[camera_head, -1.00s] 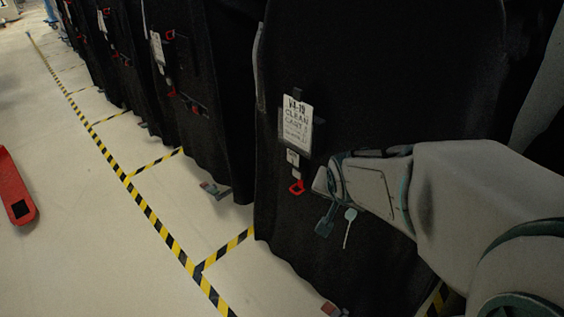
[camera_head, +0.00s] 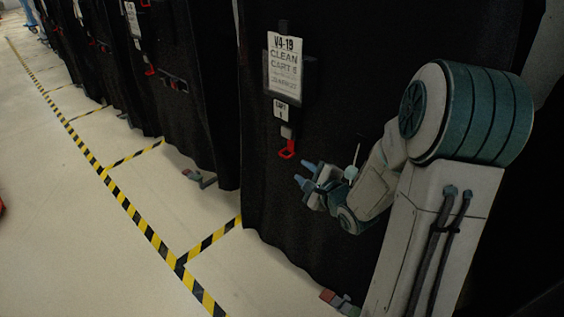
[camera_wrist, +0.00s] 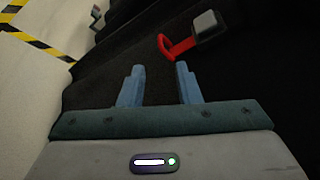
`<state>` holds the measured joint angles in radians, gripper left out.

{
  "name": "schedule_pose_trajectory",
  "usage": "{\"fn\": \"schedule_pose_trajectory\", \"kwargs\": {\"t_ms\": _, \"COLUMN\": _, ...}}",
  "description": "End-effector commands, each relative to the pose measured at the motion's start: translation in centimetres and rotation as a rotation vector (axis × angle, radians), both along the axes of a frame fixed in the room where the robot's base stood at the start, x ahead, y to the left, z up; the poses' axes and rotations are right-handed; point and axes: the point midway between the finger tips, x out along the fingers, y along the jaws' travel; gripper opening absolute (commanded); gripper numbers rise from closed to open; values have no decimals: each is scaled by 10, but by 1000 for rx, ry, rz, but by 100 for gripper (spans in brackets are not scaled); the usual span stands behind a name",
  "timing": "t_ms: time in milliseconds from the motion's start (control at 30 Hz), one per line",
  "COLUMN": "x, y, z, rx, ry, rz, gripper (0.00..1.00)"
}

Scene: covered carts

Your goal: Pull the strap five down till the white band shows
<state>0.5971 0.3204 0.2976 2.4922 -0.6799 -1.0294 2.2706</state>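The covered cart (camera_head: 330,60) at the centre wears a black cover and a white label (camera_head: 284,62) that reads "V4-19 CLEAN CART". Below it hangs a small tag (camera_head: 281,110), and under that a red pull loop (camera_head: 287,149). In the wrist view the red loop (camera_wrist: 177,47) hangs from a grey block (camera_wrist: 207,24), beyond the fingertips. My gripper (camera_head: 304,173) is below and to the right of the loop, apart from it. Its two blue fingers (camera_wrist: 160,75) are spread with nothing between them. No white band shows on the strap.
More black covered carts (camera_head: 200,80) with labels and red loops stand in a row toward the back left. Yellow-and-black tape (camera_head: 130,210) marks the pale floor. A caster pedal (camera_head: 335,300) shows under the near cart.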

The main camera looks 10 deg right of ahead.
Motion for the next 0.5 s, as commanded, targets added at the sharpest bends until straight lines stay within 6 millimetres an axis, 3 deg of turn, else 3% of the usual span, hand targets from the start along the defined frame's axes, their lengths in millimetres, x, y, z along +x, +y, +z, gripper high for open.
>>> {"fn": "schedule_pose_trajectory", "kwargs": {"t_ms": 500, "x": 96, "y": 31, "z": -24, "rx": -4, "ry": -1, "rz": 3, "gripper": 30}}
